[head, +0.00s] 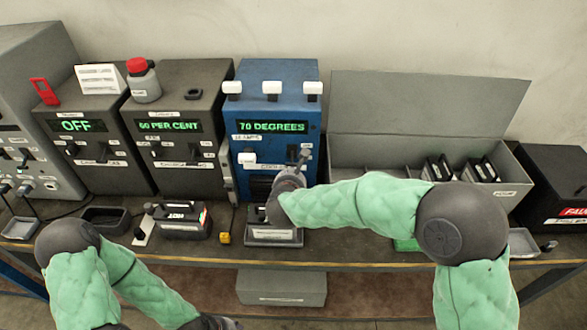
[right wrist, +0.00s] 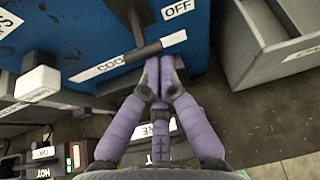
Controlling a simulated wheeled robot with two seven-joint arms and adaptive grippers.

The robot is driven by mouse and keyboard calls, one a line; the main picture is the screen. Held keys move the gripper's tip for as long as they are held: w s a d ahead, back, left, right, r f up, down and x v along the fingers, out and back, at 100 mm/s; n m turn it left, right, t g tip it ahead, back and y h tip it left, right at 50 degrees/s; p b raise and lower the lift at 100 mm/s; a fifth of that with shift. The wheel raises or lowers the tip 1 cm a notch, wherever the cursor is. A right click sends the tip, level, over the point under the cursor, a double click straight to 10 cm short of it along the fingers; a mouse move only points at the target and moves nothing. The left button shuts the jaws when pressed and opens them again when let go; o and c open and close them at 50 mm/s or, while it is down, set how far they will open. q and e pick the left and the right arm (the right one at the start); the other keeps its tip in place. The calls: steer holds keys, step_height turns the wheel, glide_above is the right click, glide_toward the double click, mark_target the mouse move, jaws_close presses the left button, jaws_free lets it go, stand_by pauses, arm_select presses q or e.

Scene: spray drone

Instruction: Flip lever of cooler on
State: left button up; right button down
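The cooler (head: 278,90) is a blue box in the middle of the bench, its display reading "70 DEGREES". Its dark lever (head: 302,158) sticks out from the lower right of the front. In the right wrist view the lever (right wrist: 146,52) has a crossbar knob beside an "OFF" label. My right gripper (right wrist: 160,66) has its purple fingertips together, just below the knob and very close to it; I cannot tell whether they touch. In the head view my right wrist hides the fingers. My left arm ends at the bottom edge, its fingers out of frame.
A dark box reading "60 PER CENT" (head: 180,90) and another reading "OFF" (head: 85,115) stand left of the cooler. A grey open bin (head: 375,150) stands right of it. A device labelled "HOT" (head: 182,221) lies on the bench in front.

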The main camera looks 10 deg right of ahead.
steer(key=shift+r+g+y+p, duration=0.7)
steer(key=shift+r+g+p, duration=1.35)
steer(key=shift+p, duration=5.3)
steer(key=shift+f, duration=0.35)
steer(key=shift+r+p, duration=0.6)
steer(key=shift+r, duration=0.25)
steer(key=shift+r, duration=0.1)
